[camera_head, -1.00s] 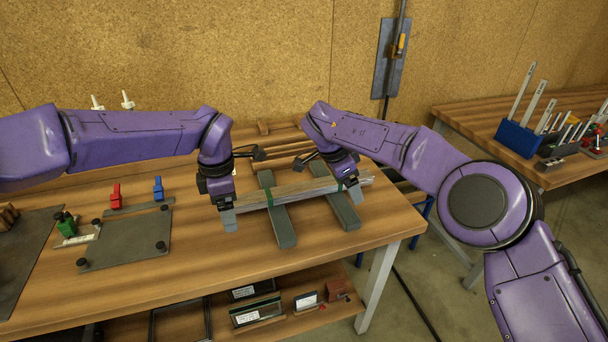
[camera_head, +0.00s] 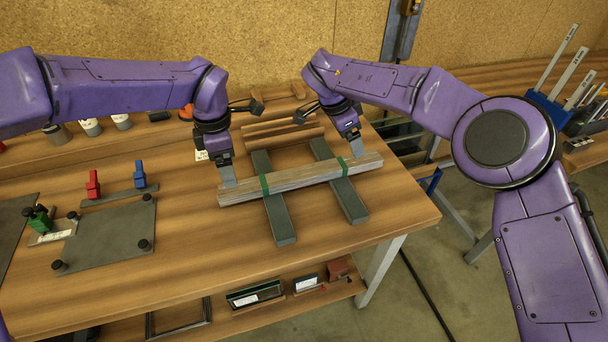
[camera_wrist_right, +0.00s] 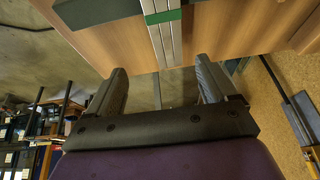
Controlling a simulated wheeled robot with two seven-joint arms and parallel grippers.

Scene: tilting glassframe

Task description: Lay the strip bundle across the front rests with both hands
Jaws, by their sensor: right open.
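The strip bundle (camera_head: 304,177), grey-brown with two green bands, lies across two dark grey rests, the left one (camera_head: 280,224) and the right one (camera_head: 349,205). Both its ends overhang the rests. My left gripper (camera_head: 229,182) is at the bundle's left end; its fingers overlap in view, so its opening and any contact are unclear. My right gripper (camera_head: 355,150) is above the right end, just outside the right green band. In the right wrist view the right gripper (camera_wrist_right: 165,85) is open, with the bundle (camera_wrist_right: 163,40) beyond its fingertips, apart from them.
A dark plate (camera_head: 110,232) with black knobs, a red clamp (camera_head: 93,185) and a blue clamp (camera_head: 140,175) are on the left. Wooden bars (camera_head: 285,138) lie behind the bundle. The tabletop in front of the rests is clear.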

